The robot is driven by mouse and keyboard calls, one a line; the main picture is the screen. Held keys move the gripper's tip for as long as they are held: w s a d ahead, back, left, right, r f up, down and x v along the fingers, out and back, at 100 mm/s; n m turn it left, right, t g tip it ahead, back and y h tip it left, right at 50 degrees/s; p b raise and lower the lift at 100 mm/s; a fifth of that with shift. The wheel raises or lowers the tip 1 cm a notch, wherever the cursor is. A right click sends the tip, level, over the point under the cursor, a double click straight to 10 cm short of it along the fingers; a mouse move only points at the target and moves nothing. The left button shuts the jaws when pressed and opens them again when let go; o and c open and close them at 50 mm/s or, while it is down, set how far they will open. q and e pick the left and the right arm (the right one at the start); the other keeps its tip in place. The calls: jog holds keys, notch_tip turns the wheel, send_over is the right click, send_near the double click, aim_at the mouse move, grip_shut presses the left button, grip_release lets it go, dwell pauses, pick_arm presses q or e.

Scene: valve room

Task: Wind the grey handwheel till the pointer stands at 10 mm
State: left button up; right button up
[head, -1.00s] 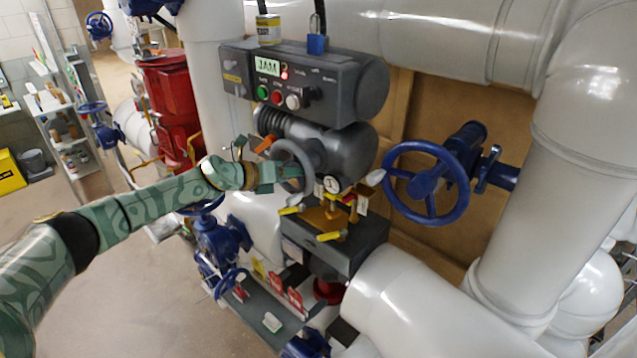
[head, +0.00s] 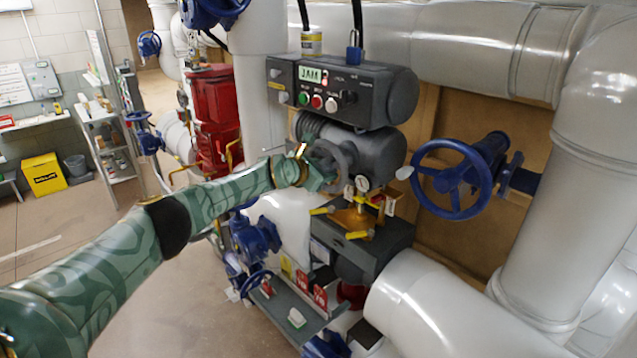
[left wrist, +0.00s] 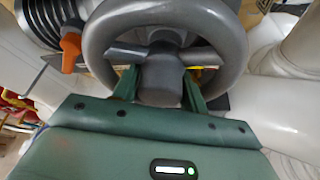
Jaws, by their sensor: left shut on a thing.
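The grey handwheel (head: 341,152) sits on the front of the dark grey cylindrical unit (head: 380,152). My left gripper (head: 327,178) is at the wheel and shut on it. In the left wrist view the thick grey rim (left wrist: 235,45) of the handwheel arches above my left gripper (left wrist: 160,92). Its green fingers stand either side of a grey rounded part (left wrist: 160,75) of the wheel. A pointer and a millimetre scale cannot be made out. My right gripper is out of view.
A box with a lit display (head: 312,75) and buttons hangs above. A blue valve wheel (head: 453,210) stands farther right. An orange lever (left wrist: 71,48) is close left of the handwheel.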

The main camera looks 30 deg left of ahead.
pick_arm(q)
jog(key=shift+m, duration=0.4)
jog(key=shift+m+y+p, duration=0.3)
jog(key=shift+p, duration=0.2)
jog(key=shift+r+m+t+p, duration=0.1)
jog(key=shift+m+t+p, duration=0.35)
jog(key=shift+p, duration=0.25)
jog(key=shift+a+m+t+y+p, duration=0.1)
jog(key=shift+m+t+y+p, duration=0.15)
jog(key=shift+m+y+p, duration=0.5)
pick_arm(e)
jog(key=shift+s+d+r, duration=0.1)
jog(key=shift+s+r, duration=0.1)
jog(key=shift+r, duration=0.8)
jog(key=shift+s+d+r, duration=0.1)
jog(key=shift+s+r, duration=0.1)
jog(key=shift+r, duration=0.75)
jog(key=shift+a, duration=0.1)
pick_arm(q)
jog(key=o, duration=1.3)
jog(key=shift+c, duration=0.2)
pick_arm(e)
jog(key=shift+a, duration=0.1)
